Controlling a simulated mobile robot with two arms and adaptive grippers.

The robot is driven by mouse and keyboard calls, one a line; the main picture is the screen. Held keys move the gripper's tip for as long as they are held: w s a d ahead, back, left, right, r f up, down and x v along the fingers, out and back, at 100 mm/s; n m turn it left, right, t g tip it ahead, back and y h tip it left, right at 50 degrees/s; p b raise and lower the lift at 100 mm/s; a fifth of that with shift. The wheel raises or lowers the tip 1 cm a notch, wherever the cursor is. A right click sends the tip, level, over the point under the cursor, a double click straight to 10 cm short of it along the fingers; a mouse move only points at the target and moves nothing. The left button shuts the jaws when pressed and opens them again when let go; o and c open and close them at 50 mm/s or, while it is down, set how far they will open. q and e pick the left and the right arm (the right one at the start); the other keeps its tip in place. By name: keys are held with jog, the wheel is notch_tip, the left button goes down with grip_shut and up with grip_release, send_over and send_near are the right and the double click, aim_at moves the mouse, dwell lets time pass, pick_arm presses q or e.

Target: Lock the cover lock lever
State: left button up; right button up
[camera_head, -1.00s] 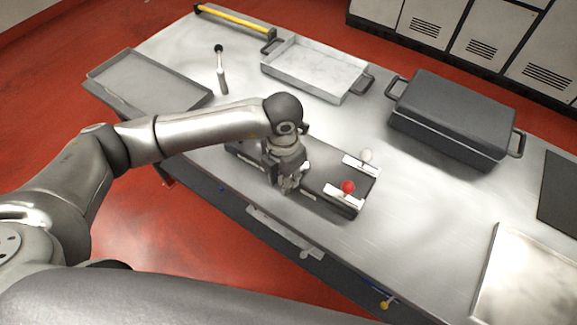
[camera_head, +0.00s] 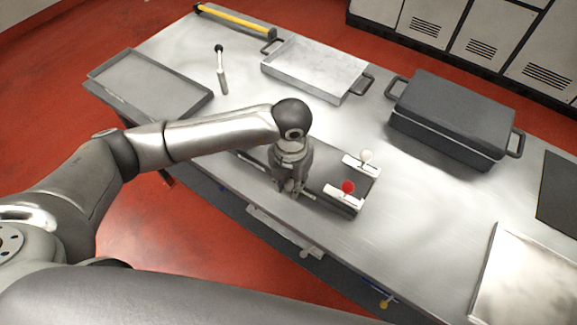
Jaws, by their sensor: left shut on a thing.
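A long dark case (camera_head: 328,181) lies on the metal table. My left gripper (camera_head: 291,190) points down at the near long side of the case, left of the red knob. It is shut on a small part there, which looks like the cover lock lever; the jaws hide most of it. The gripper and forearm also hide the middle of the case. My right gripper is out of view.
On the metal table (camera_head: 400,225) are a grey tray (camera_head: 150,82), a black-tipped tool (camera_head: 221,72), a light tray with handles (camera_head: 315,68), a yellow-and-black bar (camera_head: 235,20) and a large dark lidded box (camera_head: 452,112). Free table lies right of the case.

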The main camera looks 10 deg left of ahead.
pick_arm(q)
jog(key=shift+s+d+n, duration=0.1)
jog(key=shift+d+n, duration=0.15)
jog(key=shift+n, duration=0.15)
jog(key=shift+d, duration=0.1)
jog(key=shift+s+d+n, duration=0.1)
jog(key=shift+d+n, duration=0.65)
jog(key=shift+n, duration=0.45)
